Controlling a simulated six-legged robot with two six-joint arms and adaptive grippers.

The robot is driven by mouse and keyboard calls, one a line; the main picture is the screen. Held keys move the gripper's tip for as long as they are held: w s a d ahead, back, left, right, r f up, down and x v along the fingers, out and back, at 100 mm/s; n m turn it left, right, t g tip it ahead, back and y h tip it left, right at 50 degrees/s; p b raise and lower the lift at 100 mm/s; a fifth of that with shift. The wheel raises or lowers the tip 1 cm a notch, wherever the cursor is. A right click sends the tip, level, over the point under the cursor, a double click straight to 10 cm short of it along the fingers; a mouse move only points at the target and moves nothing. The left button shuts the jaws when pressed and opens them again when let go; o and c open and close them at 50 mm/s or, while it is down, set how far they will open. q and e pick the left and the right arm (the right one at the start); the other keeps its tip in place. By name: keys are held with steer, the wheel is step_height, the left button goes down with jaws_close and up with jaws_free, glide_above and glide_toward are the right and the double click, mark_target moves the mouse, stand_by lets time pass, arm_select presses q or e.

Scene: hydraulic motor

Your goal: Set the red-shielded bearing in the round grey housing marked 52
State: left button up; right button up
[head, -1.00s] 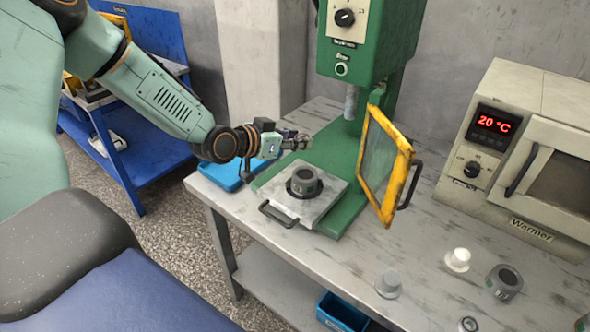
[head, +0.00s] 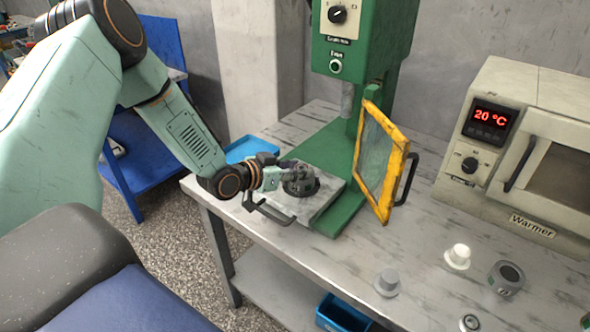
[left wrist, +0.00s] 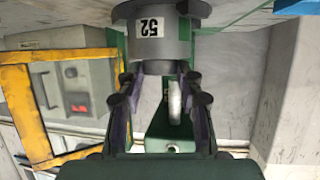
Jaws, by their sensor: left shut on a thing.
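The round grey housing (head: 300,188) stands on the steel plate of the green press. Its label 52 shows upside down in the left wrist view (left wrist: 148,27). My left gripper (head: 292,174) is at the top of the housing, its fingers on either side of a narrower grey band (left wrist: 158,55) against the housing. The gripper is shut on this band, which I take for the bearing. No red shield shows, and I cannot tell how deep the band sits. My right gripper is not in view.
The press's yellow-framed guard (head: 399,185) stands open to the right. The press ram (head: 347,100) hangs behind the housing. A warmer (head: 470,205) stands at the right. A white part (head: 458,257), a grey part (head: 387,283) and another dark grey housing (head: 506,278) stand in front.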

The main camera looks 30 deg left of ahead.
arm_select(q)
steer(key=o, duration=0.9)
steer(key=shift+a+f, duration=0.15)
steer(key=shift+a, duration=0.05)
steer(key=o, duration=0.3)
steer(key=shift+w+d, duration=0.1)
steer(key=shift+d, duration=0.1)
